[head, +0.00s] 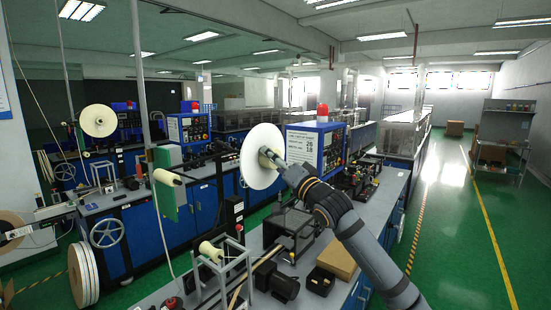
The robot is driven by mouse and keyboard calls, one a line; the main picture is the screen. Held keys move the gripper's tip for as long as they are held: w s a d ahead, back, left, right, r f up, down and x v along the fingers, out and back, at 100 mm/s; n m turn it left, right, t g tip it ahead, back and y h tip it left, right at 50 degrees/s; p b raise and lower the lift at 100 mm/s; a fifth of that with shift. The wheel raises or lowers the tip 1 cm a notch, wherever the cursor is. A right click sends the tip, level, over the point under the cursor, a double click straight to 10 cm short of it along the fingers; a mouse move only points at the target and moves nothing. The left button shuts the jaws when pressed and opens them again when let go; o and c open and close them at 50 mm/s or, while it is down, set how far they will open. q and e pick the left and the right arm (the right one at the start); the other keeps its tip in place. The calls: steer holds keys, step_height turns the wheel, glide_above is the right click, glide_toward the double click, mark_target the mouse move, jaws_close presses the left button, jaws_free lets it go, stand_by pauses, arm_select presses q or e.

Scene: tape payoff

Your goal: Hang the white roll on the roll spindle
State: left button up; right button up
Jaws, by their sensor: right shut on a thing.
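The white roll (255,172) is a flat disc held upright above the near bench. My right gripper (270,159) reaches in from the lower right and is shut on the roll near its centre. The fingertips are partly hidden against the hub. A cream cylinder (166,177) sticks out by a green panel (184,204) to the left of the roll, apart from it; it may be the roll spindle, but I cannot tell for sure.
A cream spool (210,251) sits in a metal frame below the roll. A blue control box (315,147) stands behind the roll. A cardboard box (337,261) and a black motor (275,281) lie on the bench. Another white roll (98,120) hangs at the far left. A thin pole (142,85) rises near the panel.

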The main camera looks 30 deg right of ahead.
mark_target(261, 160)
steer(key=shift+w, duration=0.25)
stand_by(0.3)
steer(key=shift+w+a, duration=0.1)
steer(key=shift+w+a+p, duration=0.1)
steer(key=shift+w+a, duration=0.15)
steer(key=shift+w, duration=0.35)
steer(key=shift+w+a+p, duration=0.15)
steer(key=shift+w+a, duration=0.15)
steer(key=shift+w, duration=0.3)
steer(key=shift+w+a+p, duration=0.1)
steer(key=shift+w+a, duration=0.15)
steer(key=shift+w, duration=0.35)
steer(key=shift+f, duration=0.25)
steer(key=o, duration=1.5)
steer(key=shift+c, duration=0.2)
steer(key=shift+f, duration=0.1)
